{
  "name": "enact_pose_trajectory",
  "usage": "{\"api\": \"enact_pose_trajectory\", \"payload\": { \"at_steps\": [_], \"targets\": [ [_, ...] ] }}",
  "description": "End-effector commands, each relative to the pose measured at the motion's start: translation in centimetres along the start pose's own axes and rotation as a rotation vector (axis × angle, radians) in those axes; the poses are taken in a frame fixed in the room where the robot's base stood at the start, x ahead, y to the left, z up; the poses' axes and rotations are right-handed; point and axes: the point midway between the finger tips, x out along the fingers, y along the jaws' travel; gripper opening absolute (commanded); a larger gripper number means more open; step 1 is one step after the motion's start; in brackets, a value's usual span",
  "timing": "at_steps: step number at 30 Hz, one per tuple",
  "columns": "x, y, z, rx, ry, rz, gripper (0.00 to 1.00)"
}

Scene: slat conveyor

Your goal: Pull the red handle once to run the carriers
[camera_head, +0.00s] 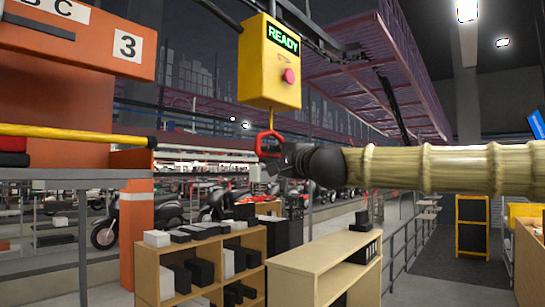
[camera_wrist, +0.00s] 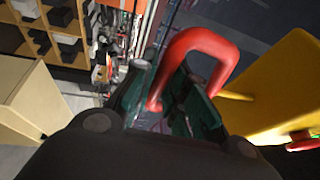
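The red handle (camera_head: 269,142) is a loop hanging under a yellow control box (camera_head: 268,62) with a lit green READY display and a pinkish-red button. My gripper (camera_head: 277,156) reaches in from the right at the handle's lower end. In the wrist view, the handle (camera_wrist: 203,42) arches over my gripper (camera_wrist: 170,102), and one side of it passes down between the dark green fingers. The fingers stand apart with a gap around the handle. Whether either finger touches it is hard to tell. Part of the yellow box (camera_wrist: 280,80) shows at the right.
An orange machine (camera_head: 75,100) with a yellow bar (camera_head: 75,132) stands at the left. Wooden shelves (camera_head: 205,250) with black and white boxes and a low wooden cabinet (camera_head: 325,257) stand below. Dark overhead rails run above the box. Open air surrounds the handle.

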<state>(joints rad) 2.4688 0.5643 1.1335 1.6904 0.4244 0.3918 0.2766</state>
Motion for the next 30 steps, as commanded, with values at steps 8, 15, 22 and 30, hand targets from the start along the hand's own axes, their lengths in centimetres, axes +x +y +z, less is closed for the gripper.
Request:
{"api": "enact_pose_trajectory", "payload": {
  "at_steps": [8,15,22,30],
  "targets": [
    [-0.1,0.8,0.0,-0.003,0.0,0.0,0.0],
    [-0.4,2.6,0.0,-0.004,0.0,0.0,0.0],
    [-0.7,4.3,0.0,-0.004,0.0,0.0,0.0],
    [-0.9,6.4,0.0,-0.004,0.0,0.001,0.0]
  ]
}}
